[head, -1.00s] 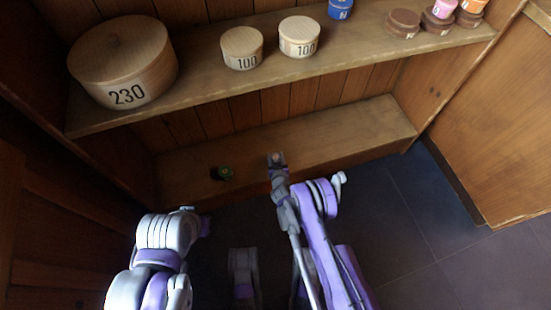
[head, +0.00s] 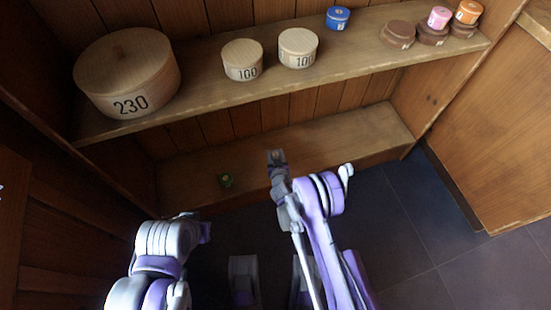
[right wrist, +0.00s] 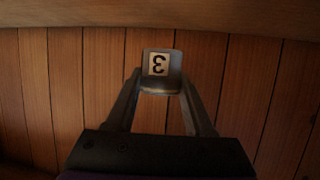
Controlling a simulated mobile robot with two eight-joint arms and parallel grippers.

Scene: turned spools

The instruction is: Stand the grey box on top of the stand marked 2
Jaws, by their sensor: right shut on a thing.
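The grey box (right wrist: 161,72), with a white label reading 3, is held between the fingers of my right gripper (right wrist: 160,88) in the right wrist view. In the head view, my right gripper (head: 276,158) is in front of the lower shelf, below the upper shelf. Three brown round stands are at the upper shelf's right end. The left stand (head: 397,35) has nothing on it. The middle stand (head: 432,38) bears a pink piece (head: 439,17); the right stand (head: 463,30) bears an orange piece (head: 467,11). Their labels are too small to read surely. My left gripper's fingers do not show.
The upper shelf (head: 300,78) also holds a big round box marked 230 (head: 127,72), two round boxes marked 100 (head: 242,59) (head: 298,47), and a blue piece (head: 338,18).

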